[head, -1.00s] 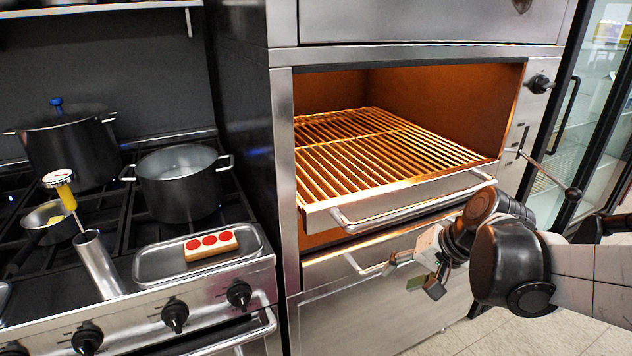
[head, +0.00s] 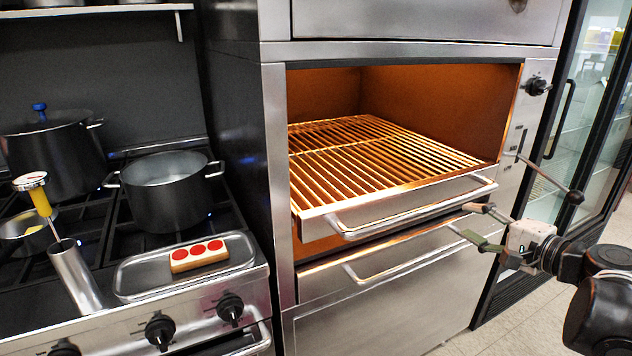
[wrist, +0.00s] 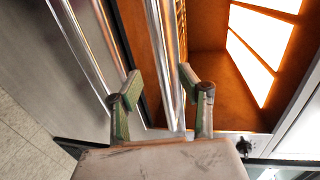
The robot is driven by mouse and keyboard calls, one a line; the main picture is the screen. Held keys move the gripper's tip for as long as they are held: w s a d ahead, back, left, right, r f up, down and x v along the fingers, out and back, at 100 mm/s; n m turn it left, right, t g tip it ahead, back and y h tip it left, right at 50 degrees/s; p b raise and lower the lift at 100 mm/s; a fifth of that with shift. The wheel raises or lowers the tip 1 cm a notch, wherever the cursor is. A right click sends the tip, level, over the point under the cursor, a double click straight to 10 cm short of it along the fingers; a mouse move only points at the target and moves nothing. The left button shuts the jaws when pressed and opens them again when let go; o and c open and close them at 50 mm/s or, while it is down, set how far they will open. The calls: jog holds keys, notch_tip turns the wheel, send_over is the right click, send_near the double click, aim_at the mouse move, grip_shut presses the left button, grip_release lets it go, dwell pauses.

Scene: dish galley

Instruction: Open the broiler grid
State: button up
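The broiler grid (head: 375,155) is a slatted metal rack in the glowing orange broiler opening. Its steel front stands slightly out from the broiler face. A bar handle (head: 400,219) runs along that front. My gripper (head: 482,225) is by the handle's right end, its two fingers apart. In the wrist view my gripper (wrist: 160,95) is open, and a steel bar (wrist: 168,55) runs between the fingers in the picture. The right fingertip looks close to the bar; a gap shows on the left. I cannot tell whether they touch.
A second handle (head: 408,264) sits lower on the broiler. A lever with a dark knob (head: 574,197) sticks out on the right, close to my arm. The stove at left holds pots (head: 166,190) and a tray (head: 130,280). Floor shows at lower right.

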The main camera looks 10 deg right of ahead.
aim_at(438, 209)
jog(key=b+x, duration=0.2)
jog(key=x, duration=0.9)
jog(key=shift+f, duration=0.1)
grip_shut()
